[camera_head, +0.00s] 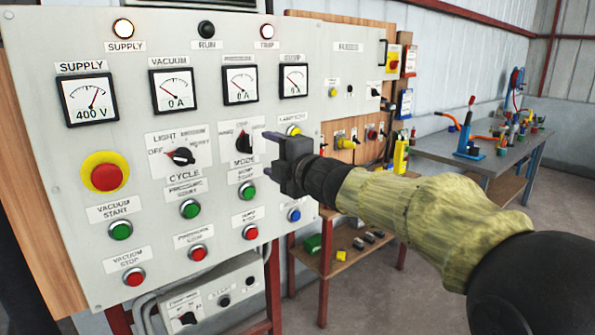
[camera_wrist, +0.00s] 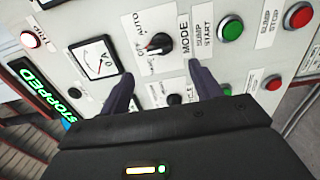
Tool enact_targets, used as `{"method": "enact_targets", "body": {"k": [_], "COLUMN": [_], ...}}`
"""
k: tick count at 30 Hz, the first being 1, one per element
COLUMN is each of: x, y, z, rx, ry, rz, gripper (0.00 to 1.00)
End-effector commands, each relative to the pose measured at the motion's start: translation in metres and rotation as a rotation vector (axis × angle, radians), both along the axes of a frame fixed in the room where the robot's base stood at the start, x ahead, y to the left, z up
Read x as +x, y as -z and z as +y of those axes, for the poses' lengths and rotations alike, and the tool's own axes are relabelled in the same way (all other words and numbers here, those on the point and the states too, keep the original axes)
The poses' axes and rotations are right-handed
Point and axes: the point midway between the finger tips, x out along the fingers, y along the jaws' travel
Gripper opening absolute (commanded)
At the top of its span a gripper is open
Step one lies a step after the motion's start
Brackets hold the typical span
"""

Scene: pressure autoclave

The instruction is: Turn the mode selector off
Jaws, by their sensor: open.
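The mode selector (camera_head: 244,142) is a black rotary knob on the light grey panel, above a MODE label. In the head view it is just left of my gripper (camera_head: 272,153). In the wrist view the mode selector (camera_wrist: 157,44) shows beyond my two dark fingertips (camera_wrist: 162,72), roughly centred between them. AUTO is printed near the knob; the other position words are too small to read surely, and I cannot tell which position it points to. My gripper is open and empty, with its fingers pointing at the panel, apart from the knob.
The similar CYCLE selector (camera_head: 180,156) sits left of the mode knob. A red emergency button (camera_head: 106,177), gauges and several green and red push buttons share the panel. A workbench (camera_head: 450,150) with tools stands at the right.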

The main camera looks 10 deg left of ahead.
Motion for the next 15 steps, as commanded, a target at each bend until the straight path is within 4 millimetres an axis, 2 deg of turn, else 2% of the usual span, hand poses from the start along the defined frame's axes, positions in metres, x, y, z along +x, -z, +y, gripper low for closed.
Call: {"method": "enact_targets", "body": {"k": [9,15], "x": [-0.041,-0.054], "y": [0.0,0.0], "z": [-0.048,-0.063], "rx": [0.0,0.0], "ry": [0.002,0.0], "rz": [-0.001,0.0], "gripper": [0.64,0.64]}}
